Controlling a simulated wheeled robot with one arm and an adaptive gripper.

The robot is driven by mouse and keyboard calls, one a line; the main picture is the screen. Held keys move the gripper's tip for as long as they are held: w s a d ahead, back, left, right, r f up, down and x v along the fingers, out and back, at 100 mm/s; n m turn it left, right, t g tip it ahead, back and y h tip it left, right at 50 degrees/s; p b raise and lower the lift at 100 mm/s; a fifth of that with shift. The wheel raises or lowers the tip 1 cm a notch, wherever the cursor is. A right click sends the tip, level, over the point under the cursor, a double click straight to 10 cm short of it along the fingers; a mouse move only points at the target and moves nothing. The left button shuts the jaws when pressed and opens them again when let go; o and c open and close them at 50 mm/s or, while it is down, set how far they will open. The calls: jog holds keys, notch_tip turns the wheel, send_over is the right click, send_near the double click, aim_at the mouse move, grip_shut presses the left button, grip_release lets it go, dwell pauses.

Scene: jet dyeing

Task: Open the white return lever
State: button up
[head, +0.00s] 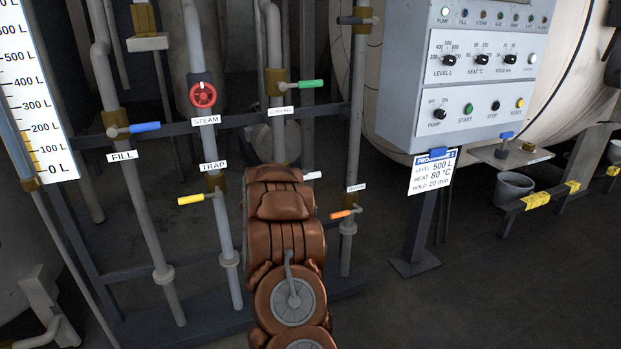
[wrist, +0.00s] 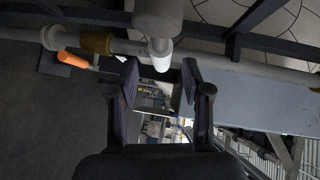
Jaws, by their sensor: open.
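The white return lever (head: 312,175) sticks out to the right from behind my arm in the head view. Its valve body and label are hidden there by my arm. In the wrist view a white rounded handle end (wrist: 160,54), which looks like this lever, lies just beyond and between my fingertips. My gripper (wrist: 160,78) is open, with one dark finger on each side and nothing held. I cannot tell whether the fingers touch the lever. My gripper is hidden behind my arm in the head view.
The orange drain lever (head: 345,213) is close by at the right, and also shows in the wrist view (wrist: 73,60). A yellow trap lever (head: 191,199) is at the left, a green lever (head: 311,84) above. The control panel (head: 480,75) stands to the right.

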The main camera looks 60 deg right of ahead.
aim_at(308, 178)
jog(key=shift+x, duration=2.3)
jog(key=shift+r, duration=0.1)
grip_shut()
